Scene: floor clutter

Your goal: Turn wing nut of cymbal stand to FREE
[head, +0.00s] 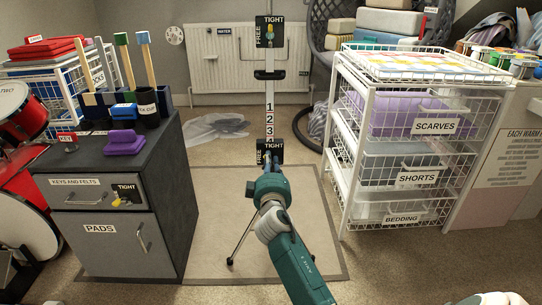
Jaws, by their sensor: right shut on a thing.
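The stand (270,95) rises in the middle of the head view, a pale upright marked 1, 2, 3 on thin dark legs. Its lower black plate (277,146) reads FREE at the left and TIGHT at the top. My right gripper (271,163) is at this plate, shut on a small part there, which I take to be the wing nut; the gripper hides it, so its angle cannot be told. An upper black plate (263,41) has the same words and a small knob (270,33).
A grey drawer cabinet (160,240) stands at left, with a yellow knob (122,201) on a TIGHT plate. A white wire basket rack (345,190) stands at right. A beige mat (205,215) lies under the stand.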

